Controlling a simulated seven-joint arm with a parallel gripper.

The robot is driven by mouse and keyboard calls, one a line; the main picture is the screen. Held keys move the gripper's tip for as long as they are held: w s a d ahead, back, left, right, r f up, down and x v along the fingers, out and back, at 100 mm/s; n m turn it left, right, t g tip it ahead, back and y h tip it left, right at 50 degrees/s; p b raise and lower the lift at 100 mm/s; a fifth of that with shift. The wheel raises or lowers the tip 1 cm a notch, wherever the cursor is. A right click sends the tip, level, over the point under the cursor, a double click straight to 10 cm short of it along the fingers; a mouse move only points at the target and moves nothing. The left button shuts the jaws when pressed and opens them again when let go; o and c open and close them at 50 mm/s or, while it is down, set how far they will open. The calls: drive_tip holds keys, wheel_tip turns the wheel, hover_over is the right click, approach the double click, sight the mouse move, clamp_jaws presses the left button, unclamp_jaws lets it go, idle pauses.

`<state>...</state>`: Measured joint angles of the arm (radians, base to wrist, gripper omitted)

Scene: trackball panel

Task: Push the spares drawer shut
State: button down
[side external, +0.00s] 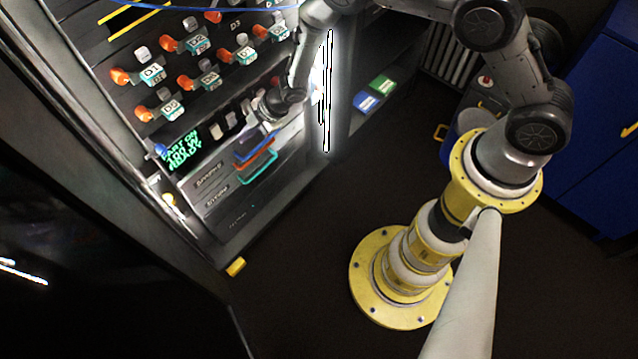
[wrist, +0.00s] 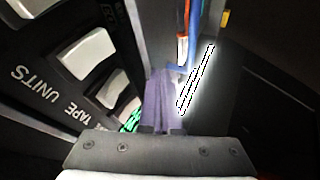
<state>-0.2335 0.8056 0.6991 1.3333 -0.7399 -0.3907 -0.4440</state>
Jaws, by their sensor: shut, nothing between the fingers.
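A stack of drawers sits low in the panel in the side external view, with a blue handle (side external: 254,150), an orange handle (side external: 258,157) and a green handle (side external: 259,170) at its right. The labels on the drawer fronts (side external: 208,182) are too small to read surely, so I cannot tell which is the spares drawer or how far it stands out. My gripper (side external: 268,125) is shut and empty, just above the blue handle. In the wrist view my gripper (wrist: 160,130) is at the bottom centre, with the blue handle (wrist: 195,40) and orange handle (wrist: 182,50) beyond it.
Left of the drawers is a green-lettered display (side external: 184,150). White switches (wrist: 88,52) marked "TAPE UNITS" lie left in the wrist view. Above are orange-knobbed controls (side external: 185,83). A bright light strip (side external: 325,95) stands close right of my gripper. Dark floor (side external: 300,230) lies open in front.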

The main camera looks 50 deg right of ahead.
drive_tip(key=s+d+r, duration=0.3)
drive_tip(key=s+r, duration=0.4)
drive_tip(key=s, duration=0.1)
drive_tip(key=shift+s+d+r, duration=0.2)
drive_tip(key=shift+d+r, duration=0.05)
drive_tip(key=c, duration=1.4)
unclamp_jaws()
drive_tip(key=shift+r, duration=0.15)
drive_tip(key=shift+o, duration=1.3)
drive_tip(key=shift+a, duration=0.3)
drive_tip(key=shift+o, duration=1.3)
drive_tip(key=w+a+f+t, duration=0.2)
drive_tip(key=a, duration=0.4)
drive_tip(key=shift+w+f+m, duration=0.3)
drive_tip(key=shift+m, duration=0.1)
drive_tip(key=m+t+h, duration=0.2)
drive_tip(key=t+h, duration=0.5)
drive_tip(key=h, duration=0.4)
approach(261, 143)
drive_tip(key=x, duration=1)
drive_tip(key=shift+f, duration=0.3)
